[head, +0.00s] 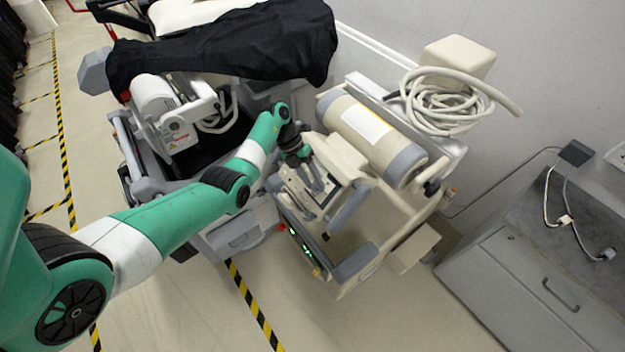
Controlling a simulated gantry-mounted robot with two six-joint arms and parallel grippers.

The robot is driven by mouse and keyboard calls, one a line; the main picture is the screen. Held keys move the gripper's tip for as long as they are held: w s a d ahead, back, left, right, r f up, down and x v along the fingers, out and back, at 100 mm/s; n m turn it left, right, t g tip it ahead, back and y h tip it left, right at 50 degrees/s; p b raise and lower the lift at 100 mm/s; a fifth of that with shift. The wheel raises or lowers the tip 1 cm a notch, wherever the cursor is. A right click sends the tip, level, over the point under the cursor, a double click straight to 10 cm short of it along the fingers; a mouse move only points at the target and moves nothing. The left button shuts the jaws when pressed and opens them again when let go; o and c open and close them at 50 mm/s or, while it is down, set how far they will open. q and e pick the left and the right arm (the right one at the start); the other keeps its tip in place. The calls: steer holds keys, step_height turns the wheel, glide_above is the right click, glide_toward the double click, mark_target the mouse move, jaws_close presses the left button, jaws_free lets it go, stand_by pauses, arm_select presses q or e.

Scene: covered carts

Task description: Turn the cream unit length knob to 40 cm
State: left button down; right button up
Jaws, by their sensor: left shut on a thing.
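The cream unit (347,240) is a wheeled cart with a cream cylinder on top, in the middle of the head view. My left arm reaches in from the left over the unit's near side. My left gripper (316,187) points down at the unit's panel, its fingers close together on a small part there. That part is the length knob by its place, but it is mostly hidden by the fingers, and its pointer and scale are too small to read. My right gripper is not in view.
A grey cart (235,232) with a white device and a black cloth (220,52) stands left of the unit. A coiled cream hose (440,108) lies at the unit's back. A grey cabinet (520,285) stands at right. The floor in front is clear.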

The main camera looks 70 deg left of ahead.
arm_select(q)
steer(key=shift+c, duration=2.3)
jaws_free()
steer(key=p+v, duration=0.3)
steer(key=v, duration=0.8)
steer(key=shift+a+r, duration=0.15)
steer(key=shift+r, duration=0.05)
steer(key=shift+s, duration=0.15)
